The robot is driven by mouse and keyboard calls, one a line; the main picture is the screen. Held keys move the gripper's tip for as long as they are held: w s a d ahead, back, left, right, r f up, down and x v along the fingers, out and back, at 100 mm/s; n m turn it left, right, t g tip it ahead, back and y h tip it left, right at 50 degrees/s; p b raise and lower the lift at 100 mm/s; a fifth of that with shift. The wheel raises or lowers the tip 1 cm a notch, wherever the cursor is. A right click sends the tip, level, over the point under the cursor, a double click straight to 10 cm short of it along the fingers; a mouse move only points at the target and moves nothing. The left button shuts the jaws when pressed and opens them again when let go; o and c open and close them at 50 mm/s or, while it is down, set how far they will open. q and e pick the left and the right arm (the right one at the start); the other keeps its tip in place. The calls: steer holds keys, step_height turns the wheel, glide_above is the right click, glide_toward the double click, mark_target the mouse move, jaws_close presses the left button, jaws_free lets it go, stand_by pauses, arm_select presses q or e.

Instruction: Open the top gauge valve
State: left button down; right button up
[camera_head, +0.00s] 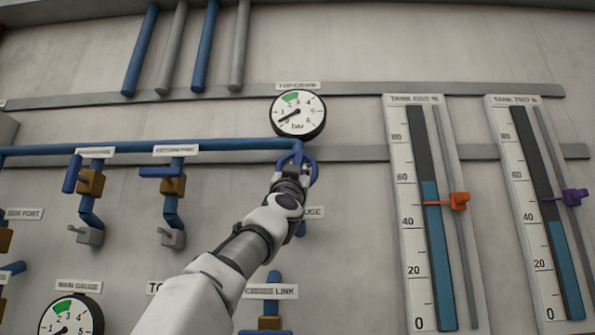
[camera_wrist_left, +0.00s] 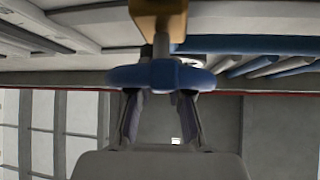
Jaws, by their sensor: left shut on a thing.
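The top gauge valve has a blue round handwheel (camera_head: 313,168) at the right end of the blue pipe, just below the top gauge dial (camera_head: 298,115). The dial's needle points to the low end, near 0 to 1. My left gripper (camera_head: 294,171) is shut on the handwheel and hides much of it. In the left wrist view the blue handwheel (camera_wrist_left: 150,77) lies across the fingers of my left gripper (camera_wrist_left: 160,98), with a brass body (camera_wrist_left: 158,18) and stem behind it. My right gripper is not in view.
Two lever valves (camera_head: 90,182) (camera_head: 173,187) hang from the blue pipe (camera_head: 220,144) on the left. Two tank level scales (camera_head: 412,240) (camera_head: 520,235) with an orange pointer (camera_head: 458,201) and a purple pointer (camera_head: 574,197) stand right. The main gauge (camera_head: 72,318) is low left.

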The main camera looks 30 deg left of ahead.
arm_select(q)
steer(key=shift+w+f, duration=0.1)
steer(key=shift+f, duration=0.05)
steer(key=c, duration=1.1)
jaws_free()
